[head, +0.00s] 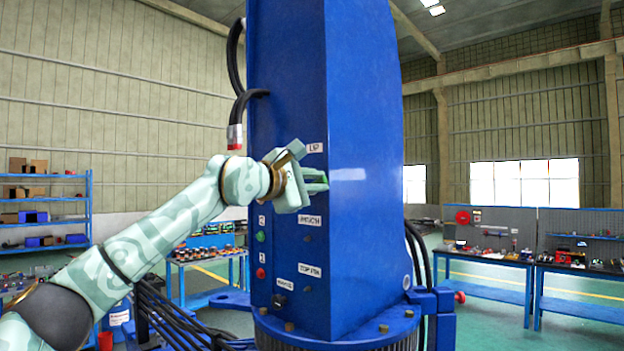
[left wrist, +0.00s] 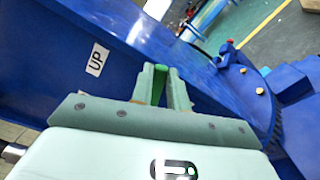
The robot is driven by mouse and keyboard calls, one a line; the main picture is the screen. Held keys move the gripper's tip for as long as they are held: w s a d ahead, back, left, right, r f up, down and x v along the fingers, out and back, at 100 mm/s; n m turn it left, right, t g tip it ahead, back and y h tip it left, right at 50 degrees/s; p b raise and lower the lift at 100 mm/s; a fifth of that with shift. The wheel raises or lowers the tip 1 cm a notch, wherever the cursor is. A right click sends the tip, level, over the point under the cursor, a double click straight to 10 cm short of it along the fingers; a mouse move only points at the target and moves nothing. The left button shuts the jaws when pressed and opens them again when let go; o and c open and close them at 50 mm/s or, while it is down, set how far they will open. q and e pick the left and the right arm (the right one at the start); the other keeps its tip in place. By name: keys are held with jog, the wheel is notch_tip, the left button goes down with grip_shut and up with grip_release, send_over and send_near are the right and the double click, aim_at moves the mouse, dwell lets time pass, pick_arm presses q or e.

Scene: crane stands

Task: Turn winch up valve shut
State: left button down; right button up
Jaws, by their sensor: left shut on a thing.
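The blue crane stand (head: 365,100) rises in the middle of the head view. A white UP label (head: 314,148) is on its face, and it also shows in the left wrist view (left wrist: 97,59). My left gripper (head: 316,181) is at the face just below this label. In the left wrist view its fingers (left wrist: 162,90) are shut on a narrow green valve handle (left wrist: 159,82). The fingers hide most of the handle, so its turn angle cannot be told. My right gripper is not in view.
Below my gripper are a green button (head: 261,237), a red button (head: 260,273) and more labels. Black hoses (head: 236,105) hang at the stand's upper left. Workbenches (head: 490,250) stand at the right, and a blue shelf (head: 50,205) stands far left.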

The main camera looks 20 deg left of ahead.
pick_arm(q)
jog(key=shift+d+f+m, duration=0.1)
jog(key=shift+f+m, duration=0.45)
jog(key=shift+m, duration=0.55)
jog(key=shift+d+f+m, duration=0.1)
jog(key=shift+f+m, duration=0.4)
jog(key=shift+m, duration=0.6)
jog(key=shift+f, duration=0.1)
jog(key=c, duration=1.4)
grip_release()
jog(key=shift+o, duration=0.2)
jog(key=shift+s, duration=0.1)
jog(key=b+v, duration=0.6)
jog(key=v, duration=1)
jog(key=shift+b, duration=0.3)
jog(key=shift+s, duration=0.1)
